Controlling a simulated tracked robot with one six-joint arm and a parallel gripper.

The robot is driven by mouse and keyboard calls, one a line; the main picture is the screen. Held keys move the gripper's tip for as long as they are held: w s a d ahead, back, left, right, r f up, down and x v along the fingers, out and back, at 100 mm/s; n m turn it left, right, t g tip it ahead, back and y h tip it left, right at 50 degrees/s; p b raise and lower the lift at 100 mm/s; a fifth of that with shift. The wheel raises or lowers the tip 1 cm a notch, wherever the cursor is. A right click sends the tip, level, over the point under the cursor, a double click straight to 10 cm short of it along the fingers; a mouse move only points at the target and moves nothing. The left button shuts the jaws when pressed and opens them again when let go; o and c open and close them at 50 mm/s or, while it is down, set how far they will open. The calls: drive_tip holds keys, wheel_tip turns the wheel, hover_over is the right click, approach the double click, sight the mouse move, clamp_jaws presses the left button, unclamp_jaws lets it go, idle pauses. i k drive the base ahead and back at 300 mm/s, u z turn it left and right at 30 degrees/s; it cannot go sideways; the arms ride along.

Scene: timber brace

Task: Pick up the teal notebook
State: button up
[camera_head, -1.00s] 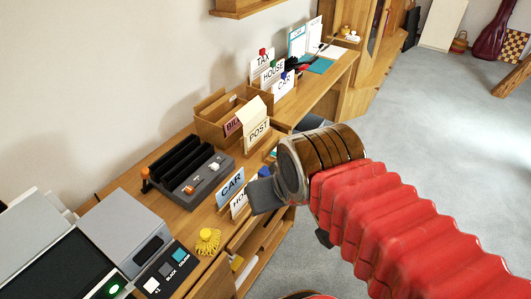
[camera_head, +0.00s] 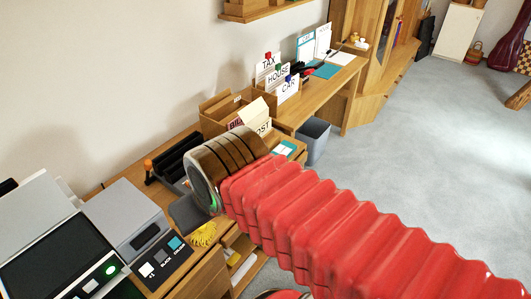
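A flat teal item (camera_head: 327,71), which looks like the teal notebook, lies on the far end of the wooden desk (camera_head: 318,91). A second teal and white item (camera_head: 284,148) shows lower down, beside the card box; I cannot tell what it is. My gripper (camera_head: 187,213) is at the end of my red-sleeved arm, over the near part of the desk, well short of the far teal item. Only a grey part of it shows beyond the wood-banded wrist, so its opening and anything in it are hidden.
Cards marked TAX, HOUSE and CAR (camera_head: 288,87) stand near the far teal item. A wooden box (camera_head: 215,108) and a POST card are behind my wrist. A printer (camera_head: 125,220) and yellow object (camera_head: 202,235) are near.

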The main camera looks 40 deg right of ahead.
sight(287, 148)
drive_tip(key=u, duration=1.85)
drive_tip(key=k, duration=1.4)
drive_tip(key=z, duration=1.5)
